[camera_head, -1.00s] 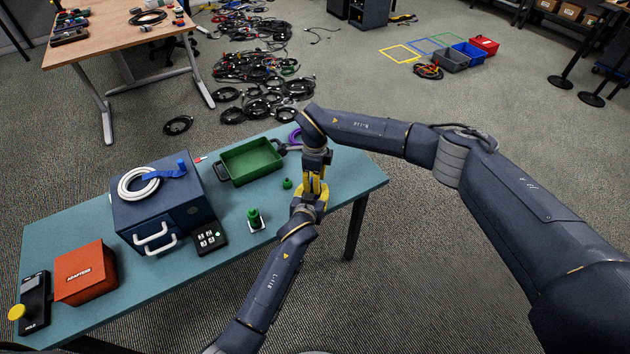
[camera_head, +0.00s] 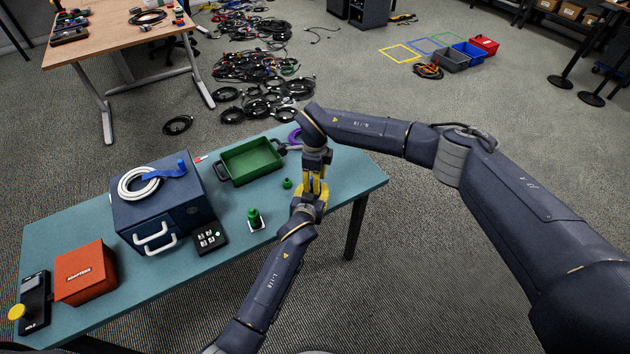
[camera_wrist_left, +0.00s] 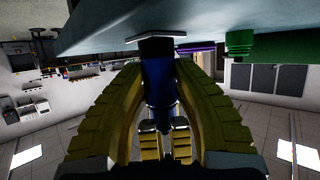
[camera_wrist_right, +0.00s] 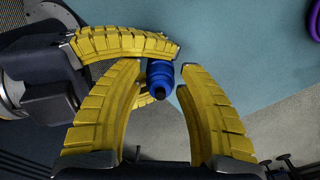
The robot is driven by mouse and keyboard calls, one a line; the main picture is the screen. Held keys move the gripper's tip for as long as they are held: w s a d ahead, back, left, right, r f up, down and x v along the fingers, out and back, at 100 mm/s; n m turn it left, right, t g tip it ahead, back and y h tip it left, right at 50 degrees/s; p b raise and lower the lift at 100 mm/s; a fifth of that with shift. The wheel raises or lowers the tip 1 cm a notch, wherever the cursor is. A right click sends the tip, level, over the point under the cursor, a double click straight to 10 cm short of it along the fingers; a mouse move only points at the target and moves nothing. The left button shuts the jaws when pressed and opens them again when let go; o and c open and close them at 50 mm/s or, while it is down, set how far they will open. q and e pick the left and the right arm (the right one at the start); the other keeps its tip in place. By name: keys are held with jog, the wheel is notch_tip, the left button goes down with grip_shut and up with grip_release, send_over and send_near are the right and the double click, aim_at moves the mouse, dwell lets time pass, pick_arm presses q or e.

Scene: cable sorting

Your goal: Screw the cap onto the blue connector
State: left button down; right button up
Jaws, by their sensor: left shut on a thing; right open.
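In the left wrist view, my left gripper's yellow fingers (camera_wrist_left: 158,62) are shut around an upright blue connector (camera_wrist_left: 158,85) with a dark wider part against a pale plate on the table (camera_wrist_left: 90,25). My right gripper (camera_wrist_right: 162,72) is open around the connector's free blue end (camera_wrist_right: 160,85), which ends in a narrow dark tip. One left finger crosses the top of the right wrist view. I cannot tell a separate cap from the connector. In the head view, my left gripper (camera_head: 309,196) and right gripper (camera_head: 314,178) meet and hide it.
A green connector (camera_head: 254,217) stands on a white plate, with a small green piece (camera_head: 287,184) nearby. A green tray (camera_head: 221,168), a keypad (camera_head: 210,238), a dark blue box (camera_head: 140,215) and a red-orange box (camera_head: 86,272) share the table.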

jog(key=shift+r, duration=2.2)
jog(key=o, duration=0.7)
jog(key=shift+c, duration=0.2)
jog(key=shift+r, duration=0.1)
notch_tip(320, 180, up, 12)
pick_arm(q)
jog(key=c, duration=1)
grip_release()
jog(key=v, duration=1.2)
jog(key=shift+r, duration=0.1)
